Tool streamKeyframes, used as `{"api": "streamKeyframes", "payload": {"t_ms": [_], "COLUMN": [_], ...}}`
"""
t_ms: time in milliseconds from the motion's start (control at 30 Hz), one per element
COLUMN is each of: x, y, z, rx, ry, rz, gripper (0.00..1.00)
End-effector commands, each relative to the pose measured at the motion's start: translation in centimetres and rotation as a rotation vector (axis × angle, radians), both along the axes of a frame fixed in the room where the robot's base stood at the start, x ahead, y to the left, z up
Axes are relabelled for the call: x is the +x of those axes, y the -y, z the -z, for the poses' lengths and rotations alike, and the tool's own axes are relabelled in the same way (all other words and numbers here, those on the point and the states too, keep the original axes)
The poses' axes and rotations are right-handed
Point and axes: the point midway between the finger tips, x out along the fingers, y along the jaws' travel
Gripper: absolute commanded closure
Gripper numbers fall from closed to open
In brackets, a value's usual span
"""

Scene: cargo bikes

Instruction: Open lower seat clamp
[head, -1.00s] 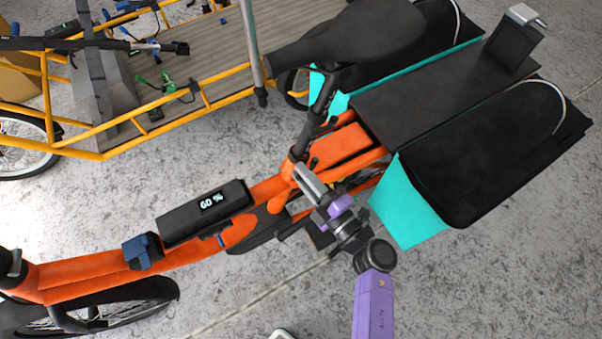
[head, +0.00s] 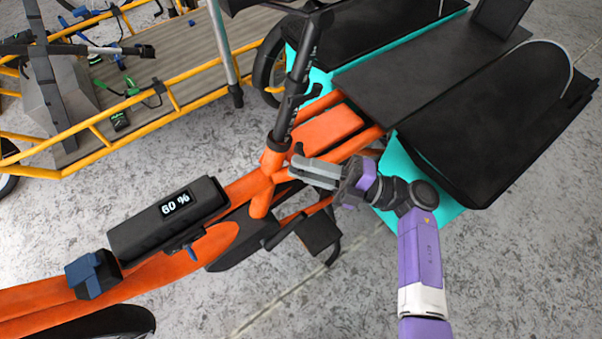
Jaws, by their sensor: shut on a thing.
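The black seat post (head: 297,75) stands in the orange frame (head: 262,190) of the cargo bike. The lower seat clamp (head: 277,143) is the collar where the post enters the orange seat tube; its lever cannot be made out clearly. My gripper (head: 297,163) comes in from the right, its grey fingers at the right side of the seat tube, just below the collar. The fingers are closed on a small part at the clamp, which they mostly hide. A black lever-like part (head: 308,95) sits higher on the post. The saddle (head: 268,4) is mostly cut off at the top edge.
A black battery display (head: 168,220) reading 60 % lies on the frame at left. Black and teal panniers (head: 490,140) and a rear deck (head: 430,65) stand behind the post. A yellow-railed cargo bike (head: 100,140) is at upper left. The floor at lower right is open.

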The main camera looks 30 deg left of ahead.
Motion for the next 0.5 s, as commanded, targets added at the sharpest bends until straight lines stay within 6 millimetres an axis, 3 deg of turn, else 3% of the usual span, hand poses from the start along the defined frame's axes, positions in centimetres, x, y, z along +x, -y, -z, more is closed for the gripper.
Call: {"api": "streamKeyframes", "payload": {"t_ms": [500], "x": [0.03], "y": [0.13], "z": [0.19], "rx": [0.009], "ry": [0.003], "rz": [-0.039], "gripper": [1.00]}}
